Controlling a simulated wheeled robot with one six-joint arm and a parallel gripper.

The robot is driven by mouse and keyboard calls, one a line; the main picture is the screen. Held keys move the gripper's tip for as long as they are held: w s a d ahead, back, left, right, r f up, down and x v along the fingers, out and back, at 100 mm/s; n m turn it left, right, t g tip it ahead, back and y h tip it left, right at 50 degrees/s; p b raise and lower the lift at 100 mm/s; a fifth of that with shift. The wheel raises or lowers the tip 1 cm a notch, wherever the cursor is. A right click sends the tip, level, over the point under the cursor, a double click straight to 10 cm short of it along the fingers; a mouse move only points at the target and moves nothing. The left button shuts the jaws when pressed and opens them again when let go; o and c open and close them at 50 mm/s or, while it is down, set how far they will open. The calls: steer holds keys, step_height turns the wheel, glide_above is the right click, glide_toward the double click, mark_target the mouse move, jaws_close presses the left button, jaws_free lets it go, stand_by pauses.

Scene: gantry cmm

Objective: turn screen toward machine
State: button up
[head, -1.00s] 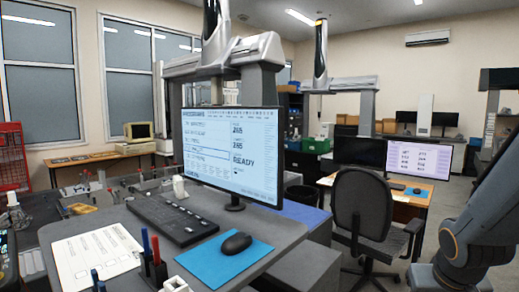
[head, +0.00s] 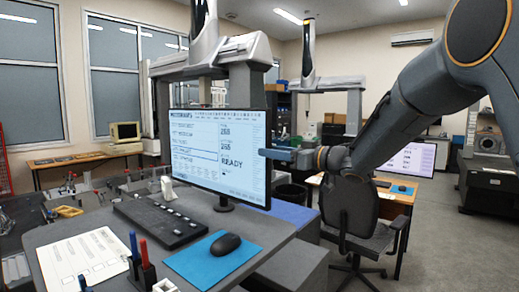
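The screen (head: 218,155) is a wide monitor on a stand on the grey desk, lit with text and the word READY. It faces toward me and slightly left. My gripper (head: 268,154) reaches in from the right, its tip at the screen's right edge. I cannot tell whether it touches the edge, or whether its fingers are open or shut. The measuring machine (head: 205,68), a large grey gantry with a vertical column, stands behind the screen.
A keyboard (head: 160,220), a mouse (head: 225,244) on a blue mat (head: 196,262), paper sheets (head: 84,262) and a pen holder (head: 142,272) lie on the desk in front of the screen. An office chair (head: 348,215) stands to the right, below my arm.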

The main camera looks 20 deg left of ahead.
steer(key=shift+p+x, duration=0.85)
steer(key=shift+x, duration=1.9)
jaws_close()
